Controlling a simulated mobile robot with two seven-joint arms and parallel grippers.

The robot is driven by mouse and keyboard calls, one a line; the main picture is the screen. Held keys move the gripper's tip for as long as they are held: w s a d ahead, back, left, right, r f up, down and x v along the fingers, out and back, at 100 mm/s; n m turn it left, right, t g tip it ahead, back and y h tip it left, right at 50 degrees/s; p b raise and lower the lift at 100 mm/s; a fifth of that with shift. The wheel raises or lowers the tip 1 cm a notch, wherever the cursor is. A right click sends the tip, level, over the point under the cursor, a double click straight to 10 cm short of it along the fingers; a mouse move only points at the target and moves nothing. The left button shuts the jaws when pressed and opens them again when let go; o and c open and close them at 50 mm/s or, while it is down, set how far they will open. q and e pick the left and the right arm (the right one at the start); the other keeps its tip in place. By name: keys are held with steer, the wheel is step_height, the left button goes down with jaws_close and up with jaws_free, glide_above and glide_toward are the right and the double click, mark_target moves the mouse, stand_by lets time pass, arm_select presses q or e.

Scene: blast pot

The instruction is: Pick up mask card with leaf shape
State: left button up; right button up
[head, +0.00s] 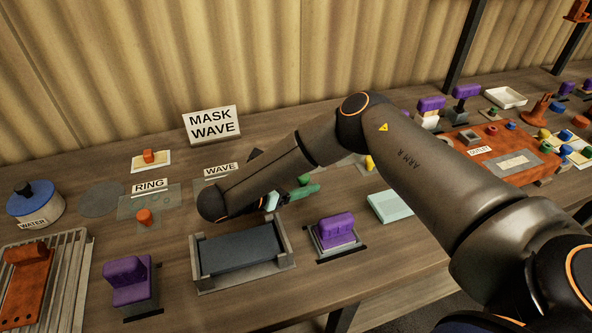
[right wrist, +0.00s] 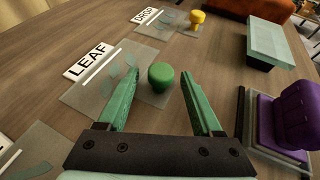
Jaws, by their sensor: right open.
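The leaf mask card (right wrist: 88,92) is a thin translucent plate with leaf-shaped cut-outs, lying flat on the table in the right wrist view. A white LEAF label (right wrist: 88,61) stands at its far left edge. Its round green knob (right wrist: 160,76) is at the card's right end, and the knob also shows in the head view (head: 304,179). My right gripper (right wrist: 158,74) is open, with green fingers pointing toward the knob, which appears between the tips. I cannot tell whether they touch it. In the head view my right arm hides most of the card. My left gripper is not in view.
The DROP card with a yellow knob (right wrist: 197,18) lies beyond. A purple-handled block (head: 336,231), a pale box (head: 388,207) and a dark tray (head: 240,252) are nearby. The RING card (head: 150,203) and WAVE label (head: 220,169) lie left. A MASK WAVE sign (head: 212,124) stands behind.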

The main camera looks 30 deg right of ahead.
jaws_close()
stand_by(0.4)
